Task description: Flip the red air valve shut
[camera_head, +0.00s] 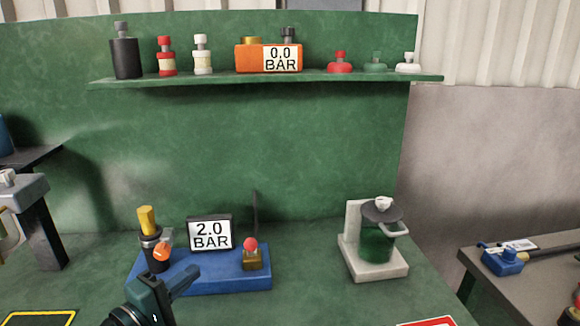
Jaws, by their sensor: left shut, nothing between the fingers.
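The red air valve (251,258) is a small brass block with a red round knob on top, at the right end of a blue base (215,284). A thin dark upright piece rises behind it; I cannot tell whether it belongs to the valve. A pressure display (210,233) on the base reads 2.0 BAR. A dark cylinder with a yellow top (147,220) and an orange part stands at the base's left end. My left gripper (186,281) is shut and empty in front of the base, left of the valve and apart from it. My right gripper is out of view.
A white stand with a green jar (376,245) is to the right on the green bench. A shelf (300,76) above holds bottles, an orange 0.0 BAR unit (252,58) and small knobs. Bench between valve and stand is clear. A side table (540,275) is at right.

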